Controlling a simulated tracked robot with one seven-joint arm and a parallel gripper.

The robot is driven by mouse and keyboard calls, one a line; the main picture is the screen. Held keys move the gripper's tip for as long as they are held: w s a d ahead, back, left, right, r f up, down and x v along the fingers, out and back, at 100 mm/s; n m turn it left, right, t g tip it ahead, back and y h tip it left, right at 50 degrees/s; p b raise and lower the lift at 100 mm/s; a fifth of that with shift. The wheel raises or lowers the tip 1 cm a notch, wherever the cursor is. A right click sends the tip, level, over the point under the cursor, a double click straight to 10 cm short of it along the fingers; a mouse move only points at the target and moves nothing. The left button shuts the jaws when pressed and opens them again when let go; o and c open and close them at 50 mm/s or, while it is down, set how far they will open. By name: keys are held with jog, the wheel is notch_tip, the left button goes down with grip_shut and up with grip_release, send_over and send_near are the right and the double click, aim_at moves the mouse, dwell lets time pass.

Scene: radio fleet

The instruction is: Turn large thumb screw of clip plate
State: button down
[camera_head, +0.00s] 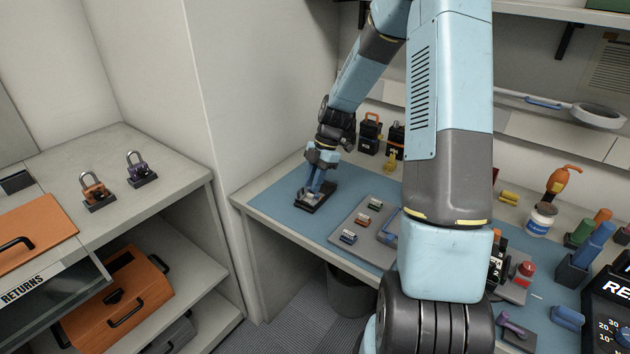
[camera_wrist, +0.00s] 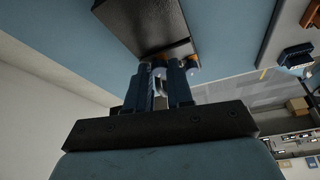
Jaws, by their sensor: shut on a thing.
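The clip plate, a dark block (camera_head: 312,206), lies on the blue mat at the left end of the bench. My gripper (camera_head: 318,186) reaches down onto it from above. In the wrist view the dark plate (camera_wrist: 140,22) fills the top middle, with a brown edge facing my fingers. My two blue fingers (camera_wrist: 160,78) are closed at that edge around a small pale grey part (camera_wrist: 159,71), which appears to be the large thumb screw. Most of the screw is hidden between the fingers, so its turn angle cannot be seen.
A grey tray (camera_head: 345,226) with several small coloured clips lies just right of the plate. Orange and black boxes (camera_head: 370,133) stand behind, with a yellow item (camera_head: 389,163). A wall rises close on the left. The mat (camera_head: 275,204) around the plate is mostly clear.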

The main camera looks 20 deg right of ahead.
jog(key=m+t, duration=0.1)
jog(key=m, duration=0.2)
jog(key=shift+s, duration=0.2)
jog(key=shift+s+m+t, duration=0.2)
jog(key=shift+m+t, duration=0.7)
jog(key=shift+m, duration=1.3)
jog(key=c, duration=1.3)
grip_release()
jog(key=shift+o, duration=0.2)
jog(key=shift+r, duration=0.15)
